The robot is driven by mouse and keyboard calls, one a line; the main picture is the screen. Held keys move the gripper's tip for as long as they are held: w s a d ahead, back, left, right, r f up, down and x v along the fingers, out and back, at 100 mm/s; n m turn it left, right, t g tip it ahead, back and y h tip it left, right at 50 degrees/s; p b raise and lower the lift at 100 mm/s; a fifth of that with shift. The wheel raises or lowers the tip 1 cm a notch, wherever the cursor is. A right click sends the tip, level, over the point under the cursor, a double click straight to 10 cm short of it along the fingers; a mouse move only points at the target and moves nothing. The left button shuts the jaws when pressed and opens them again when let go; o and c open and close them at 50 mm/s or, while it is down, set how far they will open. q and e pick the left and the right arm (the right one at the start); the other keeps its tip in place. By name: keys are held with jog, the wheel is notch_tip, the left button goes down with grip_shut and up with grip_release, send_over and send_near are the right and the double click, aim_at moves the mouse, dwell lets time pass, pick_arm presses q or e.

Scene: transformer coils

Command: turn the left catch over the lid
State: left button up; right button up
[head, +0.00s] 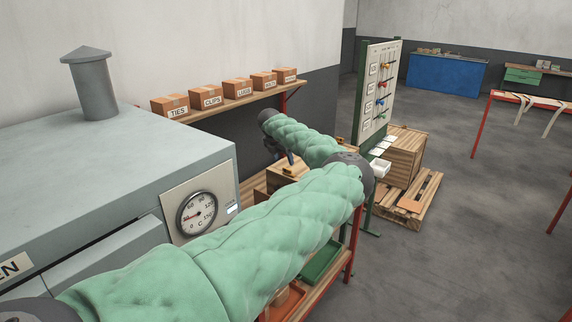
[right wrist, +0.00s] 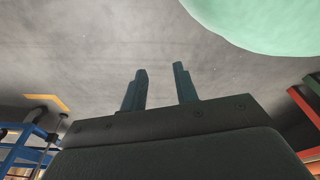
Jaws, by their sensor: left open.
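My left gripper (head: 287,158) is small in the head view, pointing down at the end of my green-sleeved arm, close over a wooden box (head: 288,172) on the bench. Its jaws are open. My sleeve covers much of the box and bench, so I cannot make out the lid or the left catch. My right gripper (right wrist: 161,76) shows in the right wrist view with its two dark fingers apart and nothing between them, facing a bare grey surface.
A grey oven with a dial gauge (head: 197,214) stands at the left. A shelf (head: 217,105) holds several labelled cartons. A green tray (head: 320,262) lies on the bench's lower part.

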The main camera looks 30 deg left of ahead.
aim_at(287, 169)
pick_arm(q)
jog(key=p+x, duration=0.2)
jog(key=x, duration=0.2)
jog(key=shift+w+a+f, duration=0.1)
jog(key=shift+w+f, duration=0.05)
jog(key=shift+w, duration=0.05)
jog(key=shift+w+f, duration=0.15)
jog(key=shift+f, duration=0.45)
pick_arm(e)
jog(key=s+d+f, duration=0.1)
jog(key=s, duration=0.6)
jog(key=shift+d+f+g, duration=0.2)
jog(key=shift+g, duration=0.1)
pick_arm(q)
jog(key=shift+f, duration=0.1)
jog(key=c, duration=1)
pick_arm(e)
jog(key=shift+s, duration=0.1)
jog(key=shift+f, duration=0.1)
